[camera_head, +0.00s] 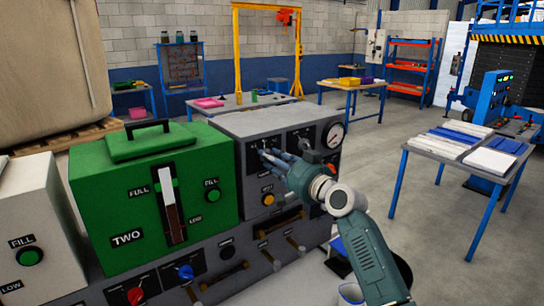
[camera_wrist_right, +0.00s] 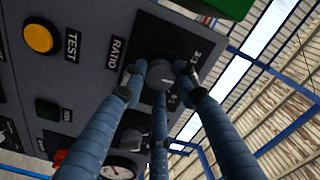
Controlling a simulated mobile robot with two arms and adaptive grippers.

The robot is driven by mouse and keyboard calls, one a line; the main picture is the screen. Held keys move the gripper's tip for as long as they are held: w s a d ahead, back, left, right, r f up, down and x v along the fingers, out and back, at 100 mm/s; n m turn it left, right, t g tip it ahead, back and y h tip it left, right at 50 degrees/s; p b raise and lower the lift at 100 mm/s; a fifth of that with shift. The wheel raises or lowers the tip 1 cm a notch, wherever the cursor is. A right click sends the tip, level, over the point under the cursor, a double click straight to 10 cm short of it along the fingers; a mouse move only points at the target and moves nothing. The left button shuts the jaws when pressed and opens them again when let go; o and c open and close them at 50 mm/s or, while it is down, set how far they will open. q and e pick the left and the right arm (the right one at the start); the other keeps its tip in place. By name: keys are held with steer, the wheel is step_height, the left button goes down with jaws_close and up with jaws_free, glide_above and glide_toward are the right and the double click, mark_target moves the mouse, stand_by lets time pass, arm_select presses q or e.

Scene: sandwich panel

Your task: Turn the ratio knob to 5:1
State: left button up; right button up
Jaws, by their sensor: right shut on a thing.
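The ratio knob (camera_wrist_right: 161,75) is a dark round knob with a grey face, on a black plate of the grey control panel (camera_head: 229,125). The RATIO label (camera_wrist_right: 117,53) is beside it, and a marking that looks like 3:1 (camera_wrist_right: 195,56) is on the other side. My right gripper (camera_head: 268,157) reaches in from the right in the head view, at the panel's upper part. In the right wrist view its three blue fingers (camera_wrist_right: 160,80) are closed around the knob. The fingers hide part of the scale, and the knob's setting cannot be read. My left gripper is not in view.
A second knob (camera_wrist_right: 133,136) and a gauge (camera_head: 334,135) are close by. A green tank (camera_head: 100,190) stands to the left. Several handles stick out below the panel.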

steer(key=shift+m+p, duration=2.5)
steer(key=shift+m, duration=2.5)
steer(key=shift+f, duration=0.1)
steer(key=o, duration=1.2)
steer(key=shift+c, duration=0.2)
steer(key=shift+d, duration=0.1)
steer(key=v, duration=1.2)
